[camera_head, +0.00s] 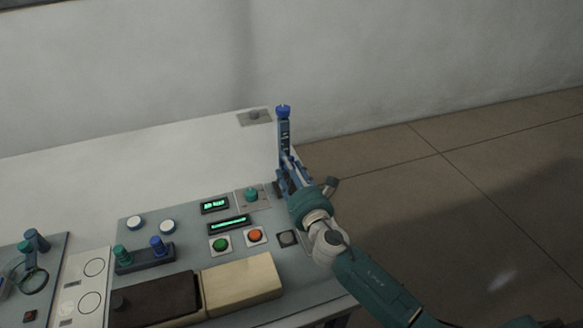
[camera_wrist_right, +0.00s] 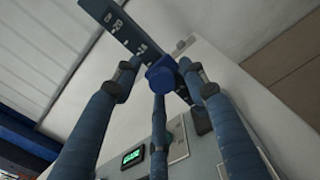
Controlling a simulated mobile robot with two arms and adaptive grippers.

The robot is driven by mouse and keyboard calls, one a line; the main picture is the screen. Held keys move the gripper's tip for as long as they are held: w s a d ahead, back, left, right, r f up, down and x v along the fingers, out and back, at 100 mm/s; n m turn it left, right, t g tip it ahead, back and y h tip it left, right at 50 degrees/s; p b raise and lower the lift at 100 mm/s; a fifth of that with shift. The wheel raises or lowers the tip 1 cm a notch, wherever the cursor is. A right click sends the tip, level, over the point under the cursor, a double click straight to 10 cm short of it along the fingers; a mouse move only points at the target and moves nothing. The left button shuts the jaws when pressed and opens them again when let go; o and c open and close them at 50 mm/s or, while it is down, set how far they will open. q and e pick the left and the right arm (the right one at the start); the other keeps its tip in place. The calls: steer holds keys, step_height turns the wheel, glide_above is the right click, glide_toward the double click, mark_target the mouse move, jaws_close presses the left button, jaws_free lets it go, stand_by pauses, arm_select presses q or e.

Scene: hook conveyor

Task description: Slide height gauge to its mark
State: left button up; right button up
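The height gauge (camera_head: 284,132) is an upright dark post with a blue cap, at the back right corner of the console. In the right wrist view its scale plate (camera_wrist_right: 126,28) runs diagonally with white marks, and a blue knob (camera_wrist_right: 166,76) sits in front of it. My right gripper (camera_head: 285,165) is at the lower part of the post. In the wrist view its three fingers (camera_wrist_right: 160,82) are spread around the knob, with gaps visible at the left and right fingers. The target mark cannot be made out. My left gripper is in neither view.
The console panel (camera_head: 190,235) holds green displays (camera_head: 229,224), a green button (camera_head: 221,244), an orange button (camera_head: 255,236) and a teal knob (camera_head: 251,195) near my right arm. A beige box (camera_head: 243,285) and dark box (camera_head: 155,300) stand in front. Floor is open at right.

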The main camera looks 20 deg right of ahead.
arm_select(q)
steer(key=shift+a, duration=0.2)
arm_select(e)
steer(key=shift+s, duration=0.15)
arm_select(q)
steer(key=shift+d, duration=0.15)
arm_select(e)
steer(key=s, duration=1.1)
steer(key=shift+s+d, duration=0.25)
steer(key=shift+s, duration=0.15)
